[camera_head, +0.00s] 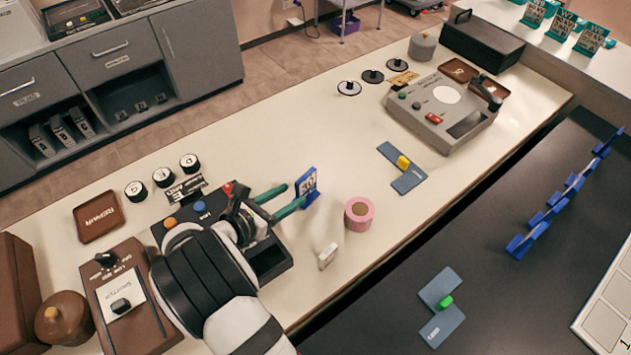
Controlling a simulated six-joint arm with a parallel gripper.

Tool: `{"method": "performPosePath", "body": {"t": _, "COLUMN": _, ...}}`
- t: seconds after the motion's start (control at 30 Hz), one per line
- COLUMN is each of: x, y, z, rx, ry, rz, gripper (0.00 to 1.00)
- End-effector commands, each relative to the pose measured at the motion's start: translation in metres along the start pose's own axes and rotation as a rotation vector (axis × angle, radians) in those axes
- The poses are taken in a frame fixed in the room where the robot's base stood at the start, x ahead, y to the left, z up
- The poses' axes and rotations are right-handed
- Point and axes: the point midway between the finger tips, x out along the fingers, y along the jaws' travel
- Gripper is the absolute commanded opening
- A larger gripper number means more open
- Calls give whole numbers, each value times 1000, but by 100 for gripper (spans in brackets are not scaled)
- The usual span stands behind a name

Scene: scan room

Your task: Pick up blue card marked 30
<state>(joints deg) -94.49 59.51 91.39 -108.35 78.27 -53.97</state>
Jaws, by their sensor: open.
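A blue card (308,180) with a pale face stands upright on the cream table (330,130), near the middle of the view. Its marking looks like 30 but is small and slanted. My gripper (295,195) reaches in from the lower left with two green fingers. The fingers are apart, and their tips are close to the card's left side. I cannot tell whether they touch it or whether the card is between them. Nothing is visibly gripped.
A pink-edged roll (359,213) stands close to the card's right. A small white block (327,256) is below it. A dark device (275,258) lies under my arm. Several blue stands (527,240) line the dark counter. The table above the card is clear.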

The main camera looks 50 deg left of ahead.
Motion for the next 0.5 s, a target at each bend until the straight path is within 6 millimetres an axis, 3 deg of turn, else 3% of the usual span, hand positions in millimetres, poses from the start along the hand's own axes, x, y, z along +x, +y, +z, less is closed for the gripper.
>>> {"method": "performPosePath", "body": {"t": 0.1, "x": 30, "y": -2, "z": 0, "rx": 2, "ry": 1, "rz": -5, "gripper": 50}}
{"method": "performPosePath", "body": {"t": 0.27, "x": 51, "y": -1, "z": 0, "rx": 2, "ry": 1, "rz": -3, "gripper": 50}}
{"method": "performPosePath", "body": {"t": 0.5, "x": 95, "y": 2, "z": 1, "rx": 4, "ry": 2, "rz": -4, "gripper": 50}}
